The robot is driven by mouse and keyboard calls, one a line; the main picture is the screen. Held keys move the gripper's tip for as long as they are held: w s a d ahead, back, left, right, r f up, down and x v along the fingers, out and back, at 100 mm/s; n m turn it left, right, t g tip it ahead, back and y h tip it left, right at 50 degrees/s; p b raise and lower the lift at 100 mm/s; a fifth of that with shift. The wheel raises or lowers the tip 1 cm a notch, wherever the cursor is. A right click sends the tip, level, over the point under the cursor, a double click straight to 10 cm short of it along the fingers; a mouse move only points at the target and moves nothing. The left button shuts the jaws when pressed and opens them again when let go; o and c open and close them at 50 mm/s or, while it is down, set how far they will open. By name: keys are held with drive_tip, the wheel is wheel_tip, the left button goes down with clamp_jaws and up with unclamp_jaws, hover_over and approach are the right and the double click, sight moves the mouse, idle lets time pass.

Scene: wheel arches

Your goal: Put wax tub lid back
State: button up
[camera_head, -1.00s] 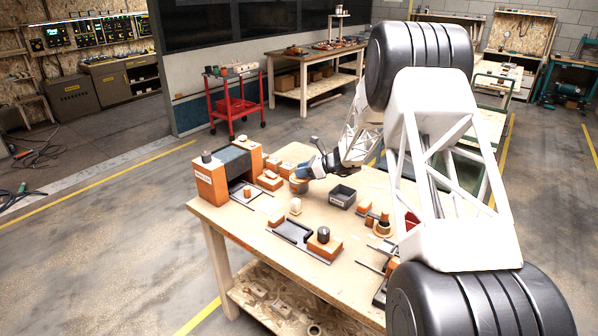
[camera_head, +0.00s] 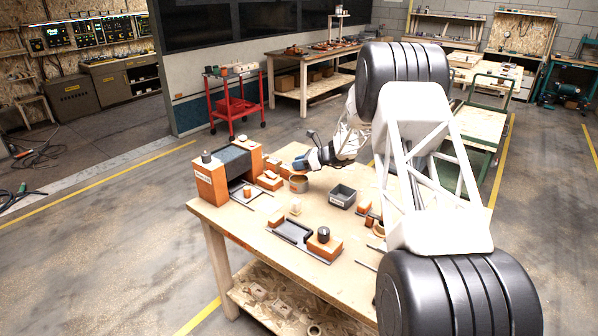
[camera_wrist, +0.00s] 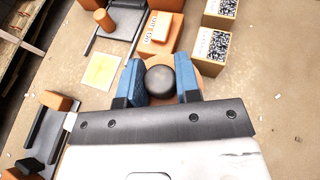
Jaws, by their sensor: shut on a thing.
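My gripper (camera_head: 300,164) is over the far part of the workbench, just above the round brown wax tub (camera_head: 299,185). In the wrist view its two blue fingers (camera_wrist: 161,82) are closed on the black round knob (camera_wrist: 160,80) of the wax tub lid. Part of the lid's orange-brown disc (camera_wrist: 209,67) shows behind the knob and fingers. In the head view the lid is too small to make out clearly, and I cannot tell whether it touches the tub. The tub itself is hidden in the wrist view.
A grey open bin (camera_head: 342,196) stands right of the tub. An orange-sided block with a dark channel (camera_head: 211,184) stands at the bench's left end. Small orange blocks (camera_head: 269,181) lie close left of the tub. A dark tray (camera_head: 292,231) lies nearer the front.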

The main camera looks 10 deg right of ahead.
sight(299, 172)
drive_tip(key=shift+f, duration=1.75)
drive_tip(key=shift+f, duration=0.35)
drive_tip(key=o, duration=0.9)
drive_tip(key=shift+r, duration=0.4)
drive_tip(key=v, duration=1.2)
drive_tip(key=shift+f, duration=0.1)
drive_tip(key=shift+s, duration=0.1)
